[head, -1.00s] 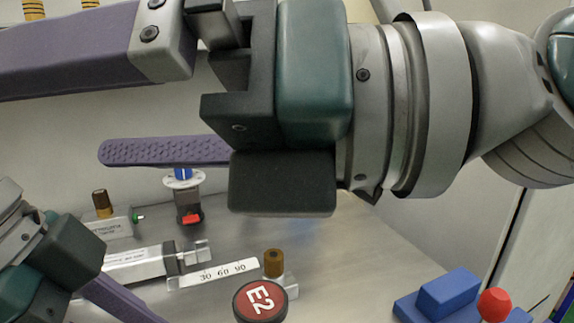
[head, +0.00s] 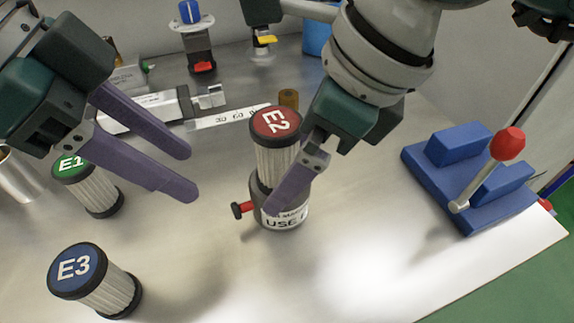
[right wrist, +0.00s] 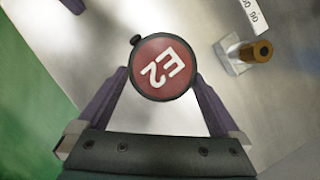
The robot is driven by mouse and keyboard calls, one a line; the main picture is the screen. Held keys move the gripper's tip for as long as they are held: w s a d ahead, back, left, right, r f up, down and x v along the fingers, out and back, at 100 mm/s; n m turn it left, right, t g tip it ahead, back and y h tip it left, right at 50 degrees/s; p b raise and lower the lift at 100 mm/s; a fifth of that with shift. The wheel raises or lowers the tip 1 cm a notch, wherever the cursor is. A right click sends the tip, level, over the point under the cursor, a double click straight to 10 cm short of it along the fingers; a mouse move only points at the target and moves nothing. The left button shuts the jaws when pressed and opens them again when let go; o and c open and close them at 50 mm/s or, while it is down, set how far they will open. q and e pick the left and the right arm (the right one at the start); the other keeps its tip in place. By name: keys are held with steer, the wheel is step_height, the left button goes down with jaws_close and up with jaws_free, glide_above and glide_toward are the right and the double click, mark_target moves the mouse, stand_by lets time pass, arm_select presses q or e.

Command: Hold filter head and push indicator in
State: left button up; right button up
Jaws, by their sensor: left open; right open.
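The filter head (head: 284,218) is a dark grey cup with a white "USE" label, upright on the metal table in the head view. A red indicator knob (head: 241,209) sticks out of its left side. The red-capped E2 cartridge (head: 275,122) stands in its top; the cap also shows in the right wrist view (right wrist: 162,68). My right gripper (head: 275,195) is open, one purple finger in front of the head; in the wrist view its fingers (right wrist: 161,82) lie either side of E2. My left gripper (head: 193,173) is open and empty, left of and above the indicator.
The green E1 cartridge (head: 90,188) stands under my left gripper, the blue E3 cartridge (head: 95,280) at front left. A blue fixture with a red-knobbed lever (head: 507,144) stands at right. A brass-topped fitting (head: 289,98) and scale plate (head: 225,118) are behind. The front middle is clear.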

steer(key=shift+x, duration=1.5)
steer(key=shift+c, duration=0.2)
